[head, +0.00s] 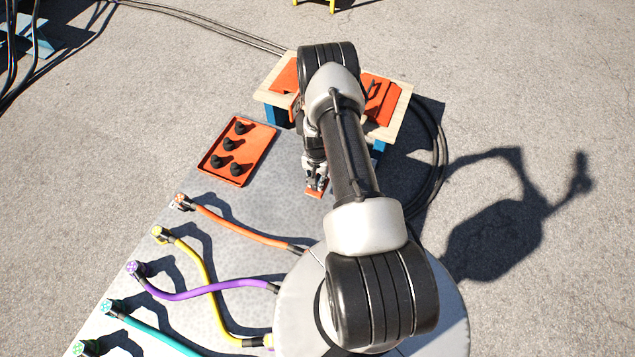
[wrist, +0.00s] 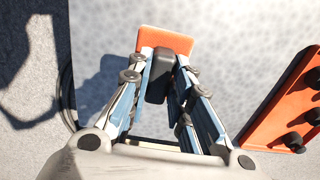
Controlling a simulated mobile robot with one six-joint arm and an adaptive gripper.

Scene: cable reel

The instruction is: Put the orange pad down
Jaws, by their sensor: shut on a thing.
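The orange pad (head: 315,193) is in my gripper, above the grey metal plate (head: 272,187). In the wrist view the orange pad (wrist: 168,39) is a flat piece with a black block (wrist: 158,80) between the fingers. My gripper (wrist: 165,66) is shut on it, one finger on each side. In the head view my gripper (head: 314,178) points down, partly hidden by my arm. Whether the pad touches the plate or hangs just above it, I cannot tell.
An orange tray (head: 213,165) with several black knobs lies to the left. Orange (head: 240,228), yellow (head: 205,270), purple (head: 200,292) and teal (head: 155,335) cables cross the plate's near part. A wooden-topped stand (head: 402,105) with orange pieces is behind. Bare plate surrounds the pad.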

